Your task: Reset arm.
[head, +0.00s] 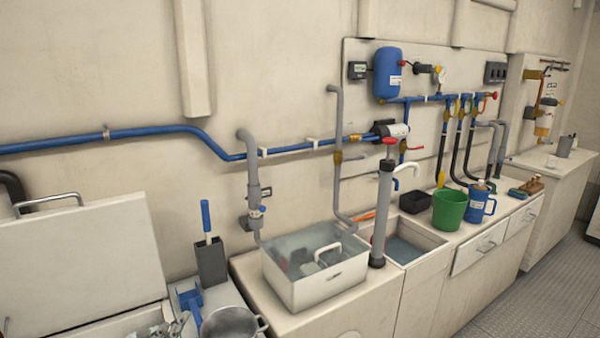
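Neither of my grippers shows in the head view, and I see no part of my arms. I cannot tell from this view where they are or whether they hold anything. The view looks along a cream counter (377,297) against a wall with blue pipes (150,131).
A green bucket (449,210) and blue jug (478,206) stand further right. At lower left are a raised lid (80,265) and a pot (230,324). Floor (540,300) is clear at right.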

